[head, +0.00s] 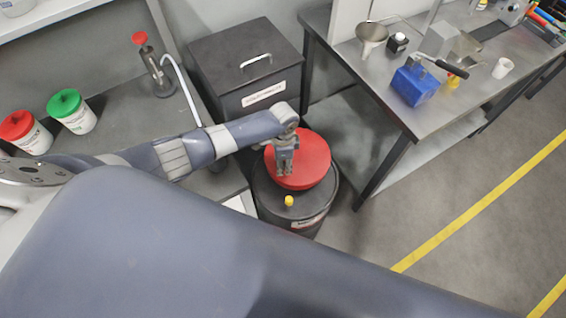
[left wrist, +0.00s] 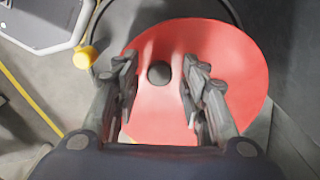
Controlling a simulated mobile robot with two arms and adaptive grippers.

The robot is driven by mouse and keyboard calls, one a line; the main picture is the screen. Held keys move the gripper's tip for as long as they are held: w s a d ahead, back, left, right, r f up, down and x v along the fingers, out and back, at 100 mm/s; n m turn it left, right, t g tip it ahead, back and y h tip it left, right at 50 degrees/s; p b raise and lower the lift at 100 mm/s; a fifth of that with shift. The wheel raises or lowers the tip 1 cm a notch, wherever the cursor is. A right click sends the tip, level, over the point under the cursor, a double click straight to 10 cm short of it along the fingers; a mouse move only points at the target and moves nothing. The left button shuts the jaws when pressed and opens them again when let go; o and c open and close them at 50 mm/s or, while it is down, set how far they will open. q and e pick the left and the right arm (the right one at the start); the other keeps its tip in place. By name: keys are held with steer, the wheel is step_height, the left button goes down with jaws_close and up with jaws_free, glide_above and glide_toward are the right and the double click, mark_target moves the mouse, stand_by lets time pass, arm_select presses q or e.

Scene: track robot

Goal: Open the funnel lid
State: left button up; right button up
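The red round funnel lid (head: 312,160) lies on top of a dark drum (head: 272,197) in the head view. In the left wrist view the red lid (left wrist: 228,60) fills the middle, with a dark round spot (left wrist: 159,73) on it. My left gripper (head: 284,170) is above the lid. Its two fingers (left wrist: 159,95) are apart, with the dark spot showing between and beyond them. Nothing is visibly held. A yellow knob (head: 289,201) sits at the drum's near edge and also shows in the left wrist view (left wrist: 84,58). My right gripper is not in view.
A dark lidded bin (head: 250,75) stands behind the drum. A metal table (head: 440,100) at the right holds a blue block (head: 414,86), a metal funnel (head: 371,36) and a white cup (head: 503,67). A sink counter (head: 125,130) with red- and green-lidded tubs is at the left. Floor right of the drum is clear.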

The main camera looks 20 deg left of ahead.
mark_target(297, 162)
arm_select(q)
steer(key=shift+f, duration=0.75)
steer(key=c, duration=0.3)
jaws_close()
steer(key=shift+w+d+r+g, duration=0.2)
steer(key=shift+r+g, duration=0.1)
steer(key=shift+r, duration=0.3)
steer(key=r+b, duration=0.1)
steer(key=w+d+r+g+y+b, duration=0.1)
steer(key=r, duration=0.1)
steer(key=r+g+y+b, duration=0.1)
steer(key=shift+w+d+r, duration=0.15)
steer(key=shift+w, duration=0.15)
steer(key=shift+w+d+r+g+y+b, duration=0.45)
steer(key=shift+r+b, duration=0.3)
steer(key=shift+b, duration=0.95)
steer(key=shift+w+d+r+g+y+b, duration=0.2)
steer(key=shift+w+r+g+y+b, duration=0.45)
steer(key=shift+b, duration=1.1)
steer(key=shift+w+d+r+g+y+b, duration=0.15)
steer(key=shift+d+r+g+b, duration=0.25)
steer(key=shift+r+b, duration=0.9)
arm_select(e)
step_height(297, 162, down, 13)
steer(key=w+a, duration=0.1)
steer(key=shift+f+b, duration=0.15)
steer(key=shift+b, duration=0.25)
